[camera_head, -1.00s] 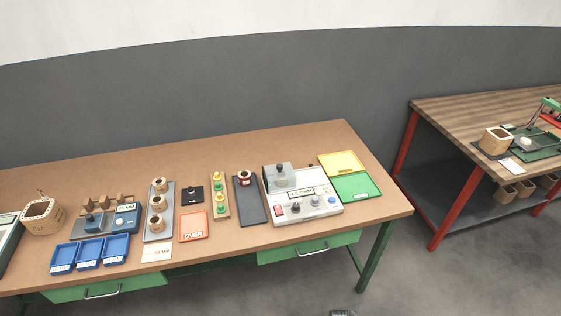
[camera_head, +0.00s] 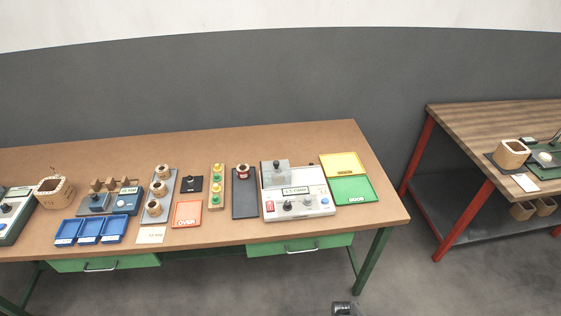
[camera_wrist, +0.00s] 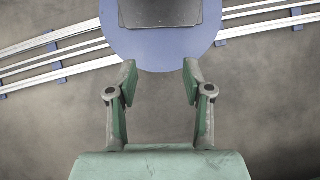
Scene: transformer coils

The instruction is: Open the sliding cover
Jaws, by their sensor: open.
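The cover (camera_head: 275,173) is a grey, see-through box with a dark knob on top. It sits at the back left of the white test instrument (camera_head: 318,205), over its deck and behind the small display. It looks closed, but its track and exact position are too small to make out. My gripper (camera_wrist: 159,80) shows in the wrist view with its two green-and-grey fingers apart and nothing between them. It is over the grey floor, away from the table and the cover. Only a small grey piece, perhaps of my arm, shows at the bottom edge of the head view.
The instrument stands at the right of the brown table (camera_head: 120,160). Yellow (camera_head: 342,164) and green (camera_head: 351,190) trays are right of it; a dark slab (camera_head: 244,200) with a coil is left. Floor rails (camera_wrist: 260,16) cross the wrist view. A second table (camera_head: 470,125) stands right.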

